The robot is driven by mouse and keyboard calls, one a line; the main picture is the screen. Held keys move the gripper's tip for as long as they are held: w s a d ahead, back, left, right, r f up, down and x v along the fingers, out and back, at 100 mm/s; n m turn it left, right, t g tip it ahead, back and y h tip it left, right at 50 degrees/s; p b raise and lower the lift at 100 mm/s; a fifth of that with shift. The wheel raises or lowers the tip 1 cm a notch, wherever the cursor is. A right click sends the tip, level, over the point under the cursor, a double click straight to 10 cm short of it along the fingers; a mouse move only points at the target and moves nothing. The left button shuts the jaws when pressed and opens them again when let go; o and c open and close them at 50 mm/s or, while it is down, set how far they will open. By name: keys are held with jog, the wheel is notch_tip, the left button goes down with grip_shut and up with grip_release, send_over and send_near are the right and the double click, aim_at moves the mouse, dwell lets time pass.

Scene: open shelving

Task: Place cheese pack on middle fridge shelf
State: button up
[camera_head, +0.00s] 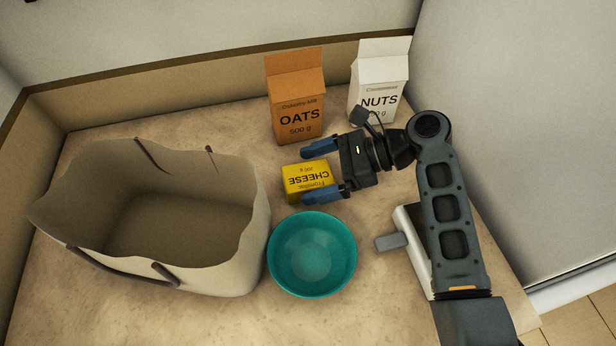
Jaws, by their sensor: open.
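The yellow cheese pack (307,182) lies on the counter, between the bag and my arm, with its printed label upside down in the view. My gripper (318,172) is open, its blue fingers pointing left. One finger is at the far side of the pack and the other at its near side, so the pack appears between them. I cannot tell whether the fingers touch it or what their height is. No fridge shelf can be made out in this view.
An orange oats box (296,100) and a white nuts box (379,82) stand behind the pack. A teal bowl (312,254) sits just in front of it. A large open beige bag (240,258) fills the left. The counter's (350,320) front is partly clear.

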jog(key=c, duration=1.2)
jog(key=shift+c, duration=0.5)
jog(key=shift+r, duration=0.1)
